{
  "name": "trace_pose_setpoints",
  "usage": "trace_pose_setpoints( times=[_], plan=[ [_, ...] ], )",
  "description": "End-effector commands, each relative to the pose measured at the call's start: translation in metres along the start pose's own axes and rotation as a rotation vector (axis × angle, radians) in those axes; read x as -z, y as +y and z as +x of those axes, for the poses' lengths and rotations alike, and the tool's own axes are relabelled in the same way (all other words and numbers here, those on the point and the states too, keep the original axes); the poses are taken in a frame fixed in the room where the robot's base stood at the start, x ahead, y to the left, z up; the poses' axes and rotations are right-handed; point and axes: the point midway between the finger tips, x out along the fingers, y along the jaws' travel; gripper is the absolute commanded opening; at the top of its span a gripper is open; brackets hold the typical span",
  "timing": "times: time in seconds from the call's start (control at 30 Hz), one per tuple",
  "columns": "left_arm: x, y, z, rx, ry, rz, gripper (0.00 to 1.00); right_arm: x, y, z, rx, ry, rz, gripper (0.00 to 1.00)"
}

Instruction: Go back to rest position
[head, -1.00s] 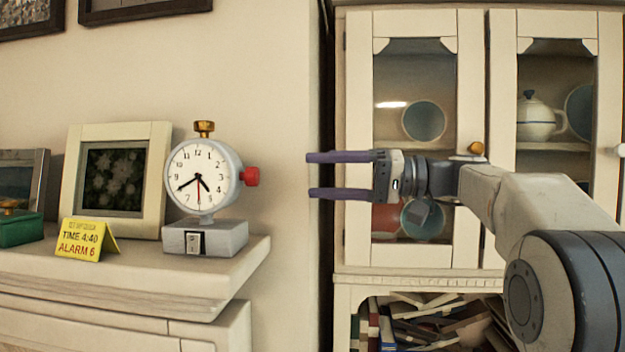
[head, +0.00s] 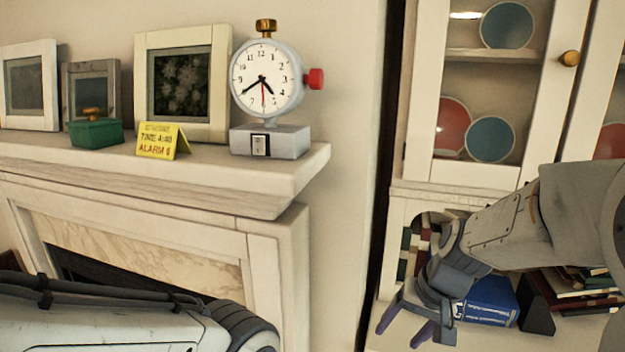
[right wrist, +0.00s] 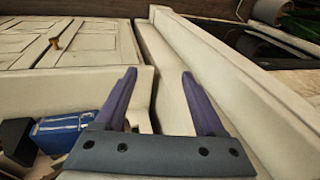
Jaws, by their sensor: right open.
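My right gripper (head: 405,325) points down and left in front of the lower cabinet shelf in the head view. Its two purple fingers are apart with nothing between them. The right wrist view shows the same open fingers (right wrist: 155,105). My left arm lies across the lower left of the head view, and its gripper is not visible. The alarm clock (head: 268,80), with a red knob at its right and a brass knob on top, stands upright on its grey base at the right end of the mantel (head: 230,182).
The glass-door cabinet (head: 425,172) is at the right. A blue book (head: 490,300) and other books lie on its lower shelf, close to my right gripper.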

Motion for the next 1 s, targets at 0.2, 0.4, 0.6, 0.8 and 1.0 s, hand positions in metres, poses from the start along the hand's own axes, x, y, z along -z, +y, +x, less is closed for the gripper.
trace_pose_setpoints(
  times=[0.2, 0.4, 0.6, 0.8, 1.0],
  plan=[
    [0.0, 0.0, 0.0, 0.0, 0.0, 0.0, 0.5, -0.054, 0.045, 0.033, -0.196, 0.02, -0.225, 0.71],
    [0.0, 0.0, 0.0, 0.0, 0.0, 0.0, 0.5, -0.088, 0.025, 0.035, -0.207, -0.002, -0.419, 0.71],
    [0.0, 0.0, 0.0, 0.0, 0.0, 0.0, 0.5, -0.136, -0.019, 0.021, -0.164, -0.091, -0.599, 0.71],
    [0.0, 0.0, 0.0, 0.0, 0.0, 0.0, 0.5, -0.196, -0.048, 0.0, -0.124, -0.195, -0.803, 0.71],
    [0.0, 0.0, 0.0, 0.0, 0.0, 0.0, 0.5, -0.227, -0.053, -0.013, -0.109, -0.255, -0.906, 0.71]
  ],
)
